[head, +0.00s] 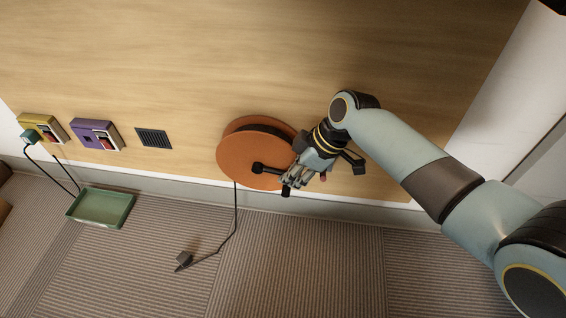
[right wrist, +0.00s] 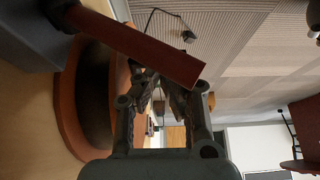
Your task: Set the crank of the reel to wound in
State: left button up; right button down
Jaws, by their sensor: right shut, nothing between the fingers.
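The orange reel (head: 232,150) is mounted on the wooden wall panel. Its dark crank (head: 258,168) shows a round hub on the reel's face, with an arm running right towards my gripper. My right gripper (head: 289,184) is shut and empty at the reel's lower right edge, beside the crank's outer end. It partly hides that end, so I cannot tell whether they touch. In the right wrist view the reel (right wrist: 72,115) stands left of my gripper (right wrist: 160,82), and a dark red bar (right wrist: 140,45) crosses in front. My left gripper is out of view.
A black cord hangs from the reel to a plug (head: 184,258) on the carpet. A green tray (head: 127,213) lies at the left by the wall. A yellow socket box (head: 42,128), a purple one (head: 90,133) and a vent (head: 153,138) are on the panel. Carpet below the reel is mostly clear.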

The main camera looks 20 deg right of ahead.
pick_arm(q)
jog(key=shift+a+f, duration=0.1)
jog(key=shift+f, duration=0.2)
pick_arm(e)
jog(key=shift+d+f, duration=0.1)
jog(key=shift+f, duration=0.5)
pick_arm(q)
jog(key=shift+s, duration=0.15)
pick_arm(e)
jog(key=shift+s, duration=0.1)
